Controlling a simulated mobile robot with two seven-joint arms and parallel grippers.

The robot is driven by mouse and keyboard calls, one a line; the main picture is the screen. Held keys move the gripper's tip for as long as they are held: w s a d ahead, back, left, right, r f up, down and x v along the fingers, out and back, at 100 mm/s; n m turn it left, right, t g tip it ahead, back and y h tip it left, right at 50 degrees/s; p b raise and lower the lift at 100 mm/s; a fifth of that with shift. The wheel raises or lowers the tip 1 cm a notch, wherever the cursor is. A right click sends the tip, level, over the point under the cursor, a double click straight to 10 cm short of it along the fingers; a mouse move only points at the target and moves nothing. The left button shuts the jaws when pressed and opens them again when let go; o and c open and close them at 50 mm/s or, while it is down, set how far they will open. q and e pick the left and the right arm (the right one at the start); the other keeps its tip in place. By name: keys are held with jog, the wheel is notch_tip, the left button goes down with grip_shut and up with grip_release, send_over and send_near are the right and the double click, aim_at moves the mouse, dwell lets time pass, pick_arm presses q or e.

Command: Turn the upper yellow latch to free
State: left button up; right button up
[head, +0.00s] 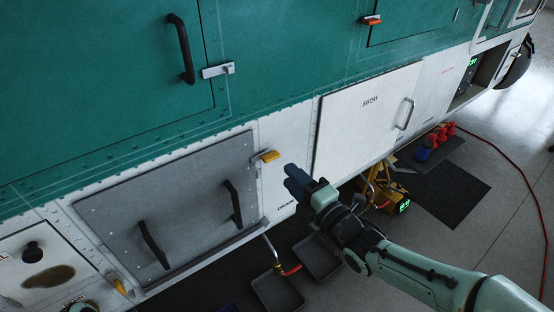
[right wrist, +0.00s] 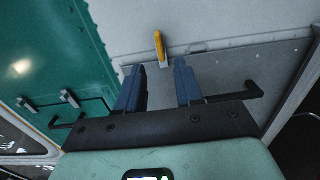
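The upper yellow latch (head: 268,156) sits at the upper right corner of a grey panel with two black handles. It also shows in the right wrist view (right wrist: 159,48), ahead of the fingers and roughly in line with the gap between them. A second yellow latch (head: 118,286) is at the panel's lower left. My right gripper (head: 291,178) is just right of and below the upper latch, apart from it. In the right wrist view its two blue fingers (right wrist: 159,82) stand apart with nothing between them.
A white battery door (head: 365,115) with a metal handle is right of the grey panel (head: 180,205). Dark trays (head: 318,256) and a yellow jack-like device (head: 382,190) are on the floor below. A red hose runs along the floor at right.

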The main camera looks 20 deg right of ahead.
aim_at(273, 159)
jog(key=p+x, duration=0.1)
jog(key=x, duration=0.6)
grip_shut()
